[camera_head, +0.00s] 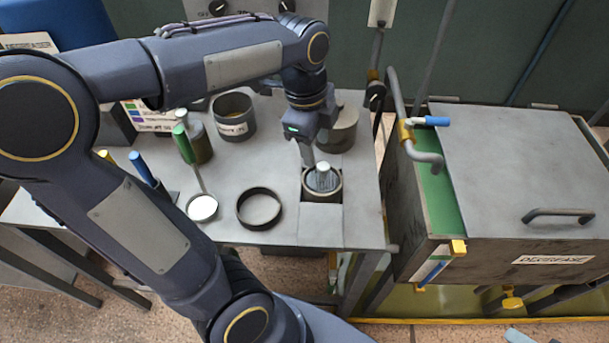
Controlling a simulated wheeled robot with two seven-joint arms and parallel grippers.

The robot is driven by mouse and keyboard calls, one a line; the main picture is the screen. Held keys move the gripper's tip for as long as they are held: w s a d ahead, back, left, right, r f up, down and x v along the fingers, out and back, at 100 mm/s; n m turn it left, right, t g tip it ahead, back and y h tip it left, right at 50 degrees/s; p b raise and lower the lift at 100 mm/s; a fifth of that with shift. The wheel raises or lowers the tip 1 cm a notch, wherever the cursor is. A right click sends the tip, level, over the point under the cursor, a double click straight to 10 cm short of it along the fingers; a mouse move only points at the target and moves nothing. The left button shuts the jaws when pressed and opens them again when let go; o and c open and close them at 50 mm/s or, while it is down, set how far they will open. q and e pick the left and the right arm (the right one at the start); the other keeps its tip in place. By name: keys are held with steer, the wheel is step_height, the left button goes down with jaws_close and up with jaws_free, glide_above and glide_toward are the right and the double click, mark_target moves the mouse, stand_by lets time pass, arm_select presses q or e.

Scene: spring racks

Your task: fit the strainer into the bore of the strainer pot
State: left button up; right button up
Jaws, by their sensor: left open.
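The strainer (323,177), a dark ribbed piece with a pale upright knob, sits in the mouth of the round strainer pot (336,196) near the table's front right. Its top shows at about rim level; how deep it sits inside cannot be seen. My left gripper (308,160) points down just behind and left of the knob. It is open, and its fingers are partly hidden by one another. My right gripper is not in view.
A degrease tank (540,190) with a pipe and blue-handled tap (432,121) stands to the right.

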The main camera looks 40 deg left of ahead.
arm_select(q)
steer(key=s+d+f+n+t+h, duration=0.1)
steer(key=s+d+n+t, duration=0.1)
steer(key=s+n, duration=0.4)
steer(key=s+d+f+n+t+h, duration=0.1)
steer(key=s+d+f+n+t, duration=0.1)
steer(key=s+n, duration=0.5)
steer(key=n, duration=0.5)
steer(key=shift+f+t+h, duration=0.25)
steer(key=shift+t+h, duration=0.05)
